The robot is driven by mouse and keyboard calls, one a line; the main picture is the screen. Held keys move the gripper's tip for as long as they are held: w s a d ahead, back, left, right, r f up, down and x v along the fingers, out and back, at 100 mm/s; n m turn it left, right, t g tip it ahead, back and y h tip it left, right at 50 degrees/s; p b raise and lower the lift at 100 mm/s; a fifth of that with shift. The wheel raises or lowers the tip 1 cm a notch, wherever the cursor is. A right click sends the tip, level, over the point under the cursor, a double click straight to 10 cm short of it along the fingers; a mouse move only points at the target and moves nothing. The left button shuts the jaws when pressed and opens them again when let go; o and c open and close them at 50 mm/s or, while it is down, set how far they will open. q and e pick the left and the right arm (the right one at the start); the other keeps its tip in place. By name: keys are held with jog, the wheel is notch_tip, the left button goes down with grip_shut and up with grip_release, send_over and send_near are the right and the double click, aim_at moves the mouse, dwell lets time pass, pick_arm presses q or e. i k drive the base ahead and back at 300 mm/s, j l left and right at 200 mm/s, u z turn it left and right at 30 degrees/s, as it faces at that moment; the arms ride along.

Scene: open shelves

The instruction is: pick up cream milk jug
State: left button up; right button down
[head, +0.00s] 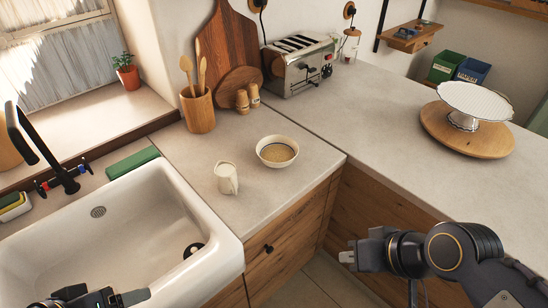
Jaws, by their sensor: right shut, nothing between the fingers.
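The cream milk jug (227,179) stands upright on the grey counter, just right of the sink, with its handle side toward the right. My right gripper (346,257) is shut and empty, in front of the counter's corner. It is well to the right of the jug and nearer to me, not touching it. My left gripper (138,297) shows only in part at the bottom left, over the front of the sink. I cannot tell whether its fingers are open.
A bowl (278,150) stands to the right of the jug. The white sink (205,229) lies to its left. Behind are a utensil pot (199,112), two small shakers (248,97) and a toaster (299,66). A cake stand (474,101) is at the right. The counter around the jug is clear.

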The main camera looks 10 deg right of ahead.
aim_at(225, 172)
jog(key=i+l+u, duration=0.1)
jog(key=u, duration=0.4)
jog(key=i+l+u, duration=0.1)
jog(key=l+u, duration=0.5)
jog(key=u, duration=0.35)
